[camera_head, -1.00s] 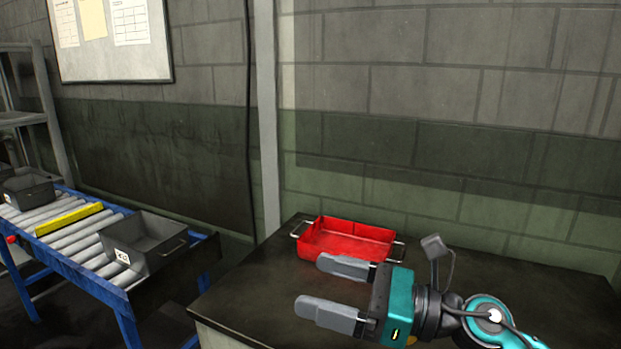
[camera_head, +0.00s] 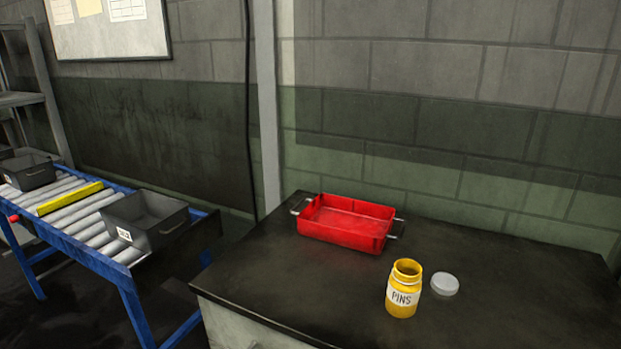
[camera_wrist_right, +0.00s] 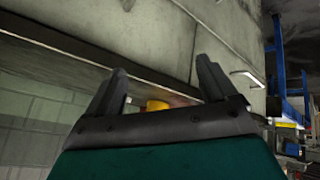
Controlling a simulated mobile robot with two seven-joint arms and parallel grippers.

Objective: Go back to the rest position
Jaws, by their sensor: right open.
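My right gripper (camera_wrist_right: 162,72) shows in the right wrist view with its two fingers apart and nothing held between the tips. Part of a small yellow thing (camera_wrist_right: 157,105) shows beyond the gripper's base; I cannot tell what it is. No gripper shows in the head view, and my left gripper is in neither view.
On the dark bench (camera_head: 290,285) stand a red tray (camera_head: 345,237), an open yellow jar labelled PINS (camera_head: 403,290) and a loose pale lid (camera_head: 445,284). A roller conveyor (camera_head: 75,220) with dark grey bins (camera_head: 150,232) is at the left.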

